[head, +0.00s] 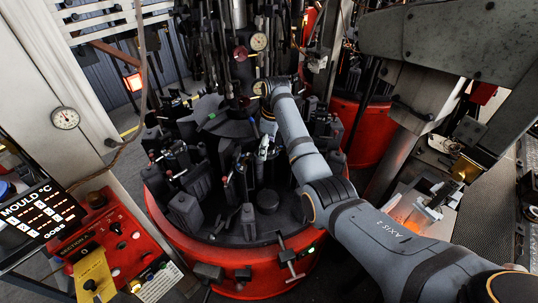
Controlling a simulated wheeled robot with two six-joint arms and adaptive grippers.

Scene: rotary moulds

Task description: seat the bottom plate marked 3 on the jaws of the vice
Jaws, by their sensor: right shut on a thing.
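My right arm reaches in from the lower right over the round mould table. Its gripper (263,150) points down among the dark moulds near the table's middle. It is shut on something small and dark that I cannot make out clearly. I cannot read a 3 on any plate, and I cannot pick out the bottom plate for sure. A dark clamp-like fitting with a T-shaped handle (287,256) sits at the table's front rim. I cannot tell whether it is the vice. My left gripper is not in view.
The red-rimmed mould table (225,262) carries several dark upright moulds (185,210) around my gripper. A central column with gauges (259,41) rises behind it. A red control box (110,240) and a mould temperature display (42,210) stand at the left. A glowing tray (408,210) lies at the right.

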